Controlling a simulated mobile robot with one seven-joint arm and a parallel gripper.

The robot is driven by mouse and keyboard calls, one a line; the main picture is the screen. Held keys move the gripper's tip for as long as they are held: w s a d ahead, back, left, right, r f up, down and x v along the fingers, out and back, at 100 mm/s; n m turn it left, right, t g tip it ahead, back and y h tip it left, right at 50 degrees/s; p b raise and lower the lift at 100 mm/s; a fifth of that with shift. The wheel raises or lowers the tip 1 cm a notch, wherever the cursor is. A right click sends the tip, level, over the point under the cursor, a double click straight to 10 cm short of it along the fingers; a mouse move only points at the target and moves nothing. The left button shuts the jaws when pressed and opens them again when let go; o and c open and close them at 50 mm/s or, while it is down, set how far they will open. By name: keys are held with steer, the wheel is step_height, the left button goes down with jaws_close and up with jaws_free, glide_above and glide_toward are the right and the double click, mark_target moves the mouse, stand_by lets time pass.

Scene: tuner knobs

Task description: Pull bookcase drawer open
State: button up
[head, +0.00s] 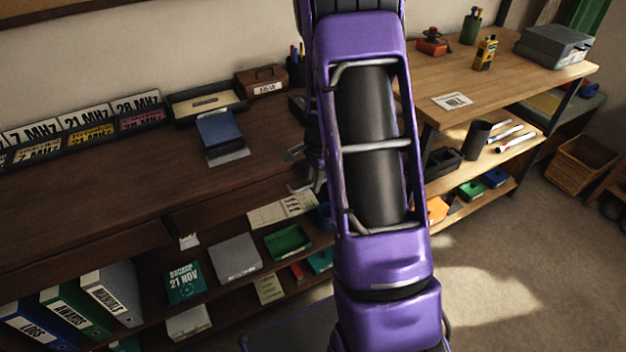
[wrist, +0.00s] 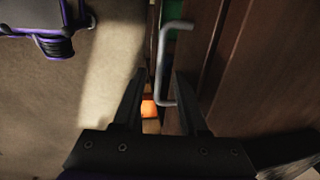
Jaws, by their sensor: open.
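The dark wooden bookcase (head: 130,185) has drawer fronts (head: 240,205) below its top; they look closed. In the wrist view, a grey bar handle (wrist: 163,62) stands out from dark brown wood (wrist: 275,75). My gripper (wrist: 160,74) is open, with its two dark fingers apart. The lower part of the handle shows between the fingers, closer to the right one; I cannot tell whether they touch. In the head view, my gripper (head: 295,171) is at the bookcase's front edge, partly hidden by my purple arm. The handle is not clearly visible there.
Shelves below hold binders (head: 110,292), a grey box (head: 235,258) and a green tray (head: 288,241). A blue box (head: 220,132) stands on top. A lighter workbench (head: 500,75) is at the right. Open carpet (head: 520,275) lies in front of it.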

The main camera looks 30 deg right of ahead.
jaws_close()
stand_by(1.4)
